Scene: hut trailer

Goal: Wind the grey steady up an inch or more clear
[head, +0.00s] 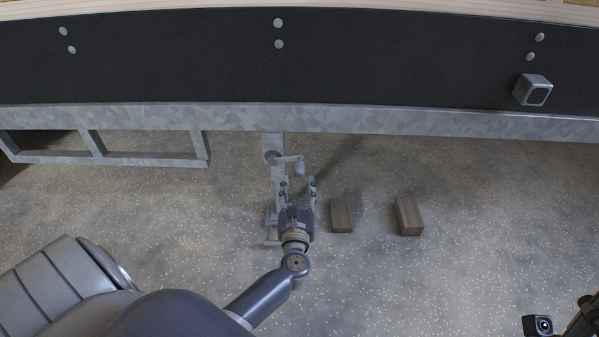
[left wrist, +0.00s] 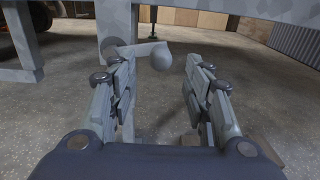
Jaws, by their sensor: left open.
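The grey steady (head: 273,178) hangs from the galvanised chassis rail as an upright leg, with its foot low near the floor and partly behind my gripper. Its crank handle (head: 288,161) sticks out to the right near the top and ends in a rounded knob. In the left wrist view the knob (left wrist: 162,57) shows just beyond and between my fingertips. My left gripper (head: 299,184) is open and empty, just short of the crank, with its fingers pointing at it. Whether the foot touches the ground is hidden. My right gripper is not clearly in view.
Two wooden blocks, one near (head: 341,214) and one farther right (head: 408,216), lie on the speckled floor right of the gripper. The chassis rail (head: 400,121) and dark trailer wall (head: 400,60) run across above. A metal step frame (head: 150,158) stands at left.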

